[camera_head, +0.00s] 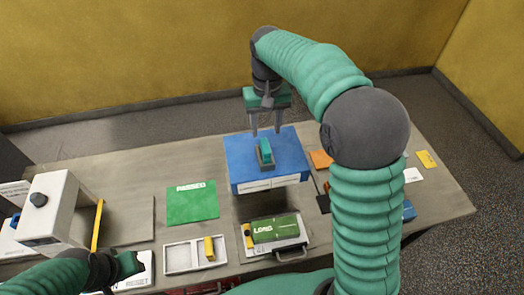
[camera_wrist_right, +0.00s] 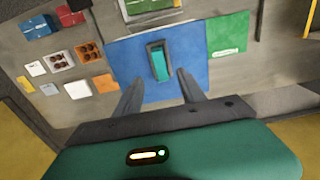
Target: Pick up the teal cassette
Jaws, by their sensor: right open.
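The teal cassette (camera_head: 266,148) stands in a small grey holder on top of a blue block (camera_head: 240,168) in the middle of the table. In the right wrist view the cassette (camera_wrist_right: 161,66) lies just beyond the fingertips, roughly between their lines. My right gripper (camera_head: 266,131) is open and empty, pointing down above and slightly behind the cassette; its fingers also show in the wrist view (camera_wrist_right: 161,77). I see no contact with the cassette. My left gripper (camera_head: 125,264) is low at the left front, and its jaws are not clear.
A green "PASSED" mat (camera_head: 192,204) lies left of the blue block. A white tray (camera_head: 181,257) with a yellow piece and a green "LONG" box (camera_head: 274,229) are in front. A white machine (camera_head: 50,208) stands at the left. Small cards and boxes lie at the right.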

